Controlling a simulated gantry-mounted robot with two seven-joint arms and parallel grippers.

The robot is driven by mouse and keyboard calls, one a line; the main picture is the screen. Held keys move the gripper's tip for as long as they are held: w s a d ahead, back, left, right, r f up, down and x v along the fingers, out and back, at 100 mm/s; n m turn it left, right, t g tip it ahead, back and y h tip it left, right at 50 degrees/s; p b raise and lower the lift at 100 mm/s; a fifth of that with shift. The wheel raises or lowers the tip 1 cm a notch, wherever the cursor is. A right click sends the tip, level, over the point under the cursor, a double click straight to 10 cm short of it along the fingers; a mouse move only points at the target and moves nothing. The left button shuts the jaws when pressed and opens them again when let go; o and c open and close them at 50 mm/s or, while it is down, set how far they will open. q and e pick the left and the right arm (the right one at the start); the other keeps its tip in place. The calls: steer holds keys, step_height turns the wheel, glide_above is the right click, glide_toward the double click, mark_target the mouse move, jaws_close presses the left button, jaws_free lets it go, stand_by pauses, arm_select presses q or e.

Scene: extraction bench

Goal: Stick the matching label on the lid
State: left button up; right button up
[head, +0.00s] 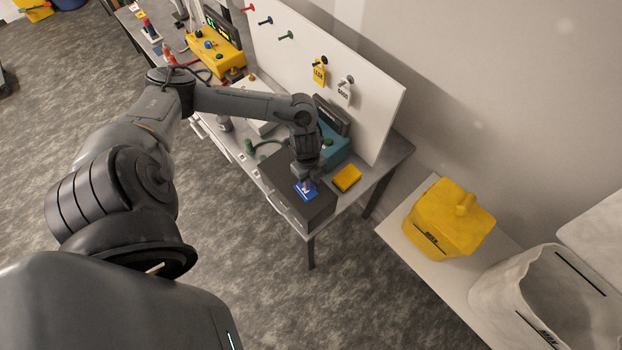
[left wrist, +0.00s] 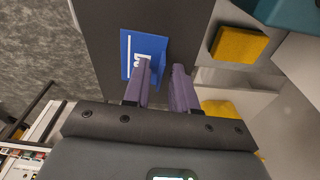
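A blue label (head: 306,190) with white markings lies on the flat top of a dark box (head: 316,212) at the near right end of the bench. It also shows in the left wrist view (left wrist: 128,50), flat on the dark surface. My left gripper (head: 306,182) points down at the label. In the left wrist view its two fingers (left wrist: 162,70) stand apart with a gap between them; the left finger covers part of the label's lower right. I cannot tell whether they touch it. Which surface is the lid is not clear. My right gripper is not in view.
A yellow block (head: 347,178) lies right of the dark box, with a teal device (head: 335,150) behind it. A white board (head: 330,75) with hanging tags stands along the bench back. A yellow container (head: 447,222) and a pale bin (head: 550,300) stand at the right.

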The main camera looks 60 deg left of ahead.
arm_select(q)
steer(key=shift+o, duration=0.2)
steer(key=shift+r, duration=0.15)
steer(key=shift+r, duration=0.15)
step_height(320, 180, up, 10)
steer(key=a+b, duration=0.1)
steer(key=shift+a+r, duration=0.15)
steer(key=shift+s, duration=0.1)
